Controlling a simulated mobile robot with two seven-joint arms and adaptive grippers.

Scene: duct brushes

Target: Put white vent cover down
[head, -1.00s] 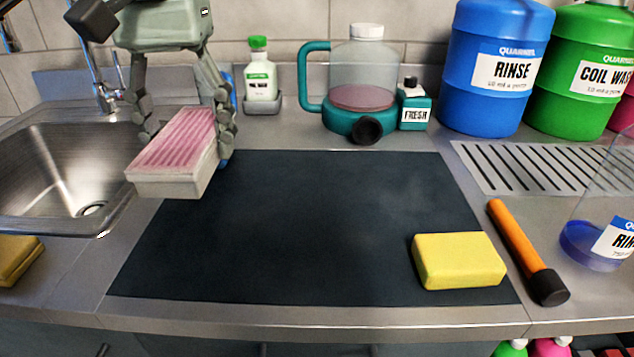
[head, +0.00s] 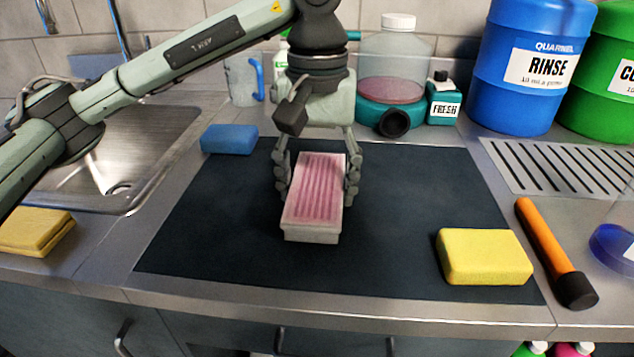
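The white vent cover (head: 314,195) is a pale rectangular block with a pink-stained, ribbed top. In the head view it is over the middle of the dark mat (head: 220,230). My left gripper (head: 317,180) comes down from behind, with a finger on each long side of the cover, and is shut on it. I cannot tell whether the cover's underside touches the mat or is slightly above it. My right gripper is not in view.
A yellow sponge (head: 484,257) lies on the mat's right side and a blue sponge (head: 229,139) at its back left corner. An orange-handled torch-like tool (head: 550,245) lies right of the mat. The sink (head: 110,150) is at left. Bottles and drums stand behind.

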